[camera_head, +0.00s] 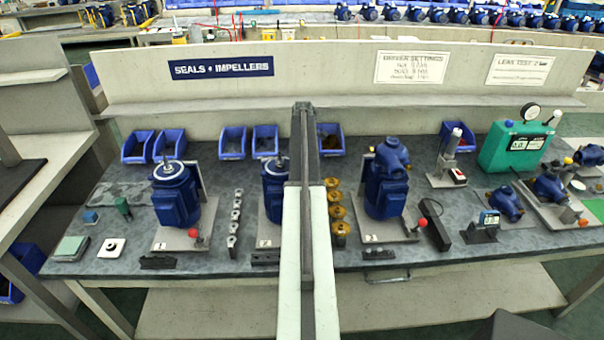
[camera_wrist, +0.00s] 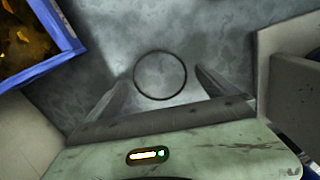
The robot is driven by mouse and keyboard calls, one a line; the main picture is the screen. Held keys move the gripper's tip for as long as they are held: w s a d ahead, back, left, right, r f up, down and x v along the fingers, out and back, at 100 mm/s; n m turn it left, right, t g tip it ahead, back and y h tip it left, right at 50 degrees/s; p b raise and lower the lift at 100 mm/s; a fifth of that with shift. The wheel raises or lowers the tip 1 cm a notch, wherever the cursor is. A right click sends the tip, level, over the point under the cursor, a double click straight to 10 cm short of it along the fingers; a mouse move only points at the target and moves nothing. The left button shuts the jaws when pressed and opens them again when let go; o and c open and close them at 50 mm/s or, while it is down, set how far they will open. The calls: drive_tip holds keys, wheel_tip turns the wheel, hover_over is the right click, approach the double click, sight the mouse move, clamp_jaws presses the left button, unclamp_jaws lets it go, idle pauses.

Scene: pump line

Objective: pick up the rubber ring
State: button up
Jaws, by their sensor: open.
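The rubber ring (camera_wrist: 185,77) is a thin black ring lying flat on the grey bench top in the wrist view. My gripper (camera_wrist: 163,88) is open, with one finger to the left of the ring and one to the right. The ring shows whole between the fingers, and I cannot tell how high the fingertips are above the bench. In the head view my arm stands in front of that part of the bench, and I do not make out the ring or the gripper there.
A blue bin (camera_wrist: 74,50) with brass-coloured parts is close at the left of the wrist view. The head view shows the bench (camera_head: 105,262) with several blue pumps, brass parts (camera_head: 340,230) and a green tester (camera_head: 505,150).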

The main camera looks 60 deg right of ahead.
clamp_jaws()
idle(0.4)
idle(0.9)
